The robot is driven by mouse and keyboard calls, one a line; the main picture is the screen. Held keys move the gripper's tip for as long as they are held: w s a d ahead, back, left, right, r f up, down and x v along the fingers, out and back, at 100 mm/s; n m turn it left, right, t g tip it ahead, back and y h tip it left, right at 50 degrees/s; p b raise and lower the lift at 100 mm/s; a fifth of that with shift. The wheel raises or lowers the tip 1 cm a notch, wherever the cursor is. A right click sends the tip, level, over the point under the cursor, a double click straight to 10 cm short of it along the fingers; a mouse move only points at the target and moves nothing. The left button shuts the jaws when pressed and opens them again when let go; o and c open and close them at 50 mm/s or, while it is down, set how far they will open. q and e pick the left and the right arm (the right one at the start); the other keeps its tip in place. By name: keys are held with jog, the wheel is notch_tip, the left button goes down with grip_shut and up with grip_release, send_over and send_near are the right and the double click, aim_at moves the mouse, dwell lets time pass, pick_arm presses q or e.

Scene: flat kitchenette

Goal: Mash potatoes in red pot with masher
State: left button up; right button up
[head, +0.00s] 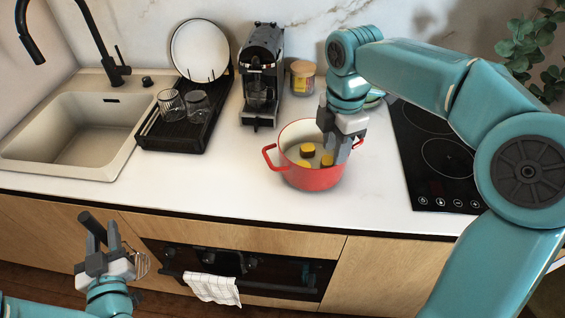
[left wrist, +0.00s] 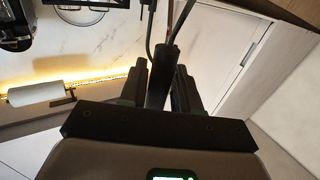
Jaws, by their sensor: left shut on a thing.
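The red pot (head: 312,178) stands on the white counter, with several brown and yellow potato pieces (head: 307,150) inside. My right gripper (head: 338,150) points down at the pot's right rim and hides part of that side. I cannot tell whether its fingers are closed on the rim or handle. My left gripper (head: 104,243) is in front of the counter at lower left, shut on the dark handle of the masher (head: 92,226). The masher's wire head (head: 141,265) shows right of the gripper. In the left wrist view the handle (left wrist: 161,75) stands between the fingers.
A sink (head: 75,130) with a black faucet is at left. A black rack (head: 180,132) holds glasses and a plate. A coffee machine (head: 261,75) and a jar (head: 303,78) stand behind the pot. A black cooktop (head: 430,150) lies at right. Counter left of the pot is clear.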

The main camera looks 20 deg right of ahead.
aim_at(329, 176)
pick_arm(q)
jog(key=shift+w+d+f, duration=0.15)
jog(key=shift+w+f, duration=0.1)
pick_arm(e)
jog(key=f, duration=1)
jog(key=shift+w+d+f, duration=0.15)
jog(key=shift+w+f, duration=0.1)
pick_arm(q)
jog(key=shift+w, duration=0.1)
pick_arm(e)
jog(key=shift+w+f, duration=0.1)
jog(key=shift+f, duration=0.05)
pick_arm(q)
jog(key=shift+s+r, duration=0.1)
jog(key=shift+s, duration=0.2)
pick_arm(e)
jog(key=shift+s, duration=0.25)
pick_arm(q)
jog(key=shift+w, duration=0.2)
pick_arm(e)
jog(key=shift+w, duration=0.2)
grip_shut()
pick_arm(q)
jog(key=shift+s, duration=0.1)
pick_arm(e)
jog(key=shift+s, duration=0.15)
jog(key=shift+o, duration=0.3)
grip_release()
